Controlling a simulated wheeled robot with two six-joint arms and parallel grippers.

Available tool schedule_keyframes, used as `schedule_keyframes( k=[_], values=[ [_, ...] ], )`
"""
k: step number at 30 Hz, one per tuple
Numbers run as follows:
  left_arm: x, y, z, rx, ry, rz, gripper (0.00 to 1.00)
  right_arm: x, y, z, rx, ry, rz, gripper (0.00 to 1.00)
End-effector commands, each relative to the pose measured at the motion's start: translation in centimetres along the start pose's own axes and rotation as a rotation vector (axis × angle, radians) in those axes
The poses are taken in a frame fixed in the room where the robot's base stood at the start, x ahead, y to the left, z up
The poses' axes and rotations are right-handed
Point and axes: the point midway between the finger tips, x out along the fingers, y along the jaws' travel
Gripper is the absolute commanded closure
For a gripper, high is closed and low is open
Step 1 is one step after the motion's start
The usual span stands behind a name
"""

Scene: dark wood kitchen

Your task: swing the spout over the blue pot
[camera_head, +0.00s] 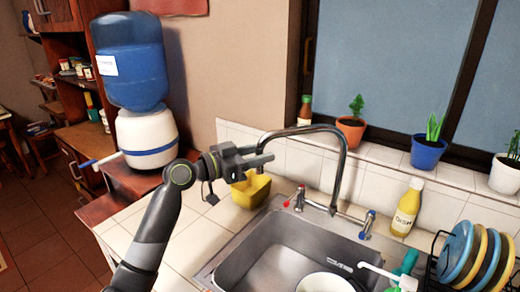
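The metal spout (318,127) arches from the tap base (325,207) behind the sink, and its free end points left. My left gripper (266,154) is at that free end, with its two fingers apart, one above the other. I cannot tell whether either finger touches the spout. The blue pot (428,152) with a green plant stands on the tiled sill to the right, well away from the spout's end. My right gripper is not in view.
The sink (270,262) holds a white bowl (325,283). A yellow container (250,190) sits below the gripper. A yellow soap bottle (405,210), a dish rack with plates (458,250), an orange pot (350,132) and a white pot (504,174) stand to the right.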

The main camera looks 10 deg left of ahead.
Motion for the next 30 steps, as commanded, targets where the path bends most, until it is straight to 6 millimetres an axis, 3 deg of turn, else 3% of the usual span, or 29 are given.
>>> schedule_keyframes(
  k=[11, 21, 30],
  values=[
    [0.63, 0.04, 0.04, 0.0, 0.0, 0.001, 0.61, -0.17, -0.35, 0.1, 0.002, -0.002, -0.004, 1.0],
    [0.61, 0.04, 0.03, 0.0, 0.0, 0.001, 1.0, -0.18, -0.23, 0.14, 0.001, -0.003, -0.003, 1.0],
    [0.58, 0.15, -0.02, 0.0, 0.0, -0.003, 1.0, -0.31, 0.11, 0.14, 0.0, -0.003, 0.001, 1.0]
  ],
)
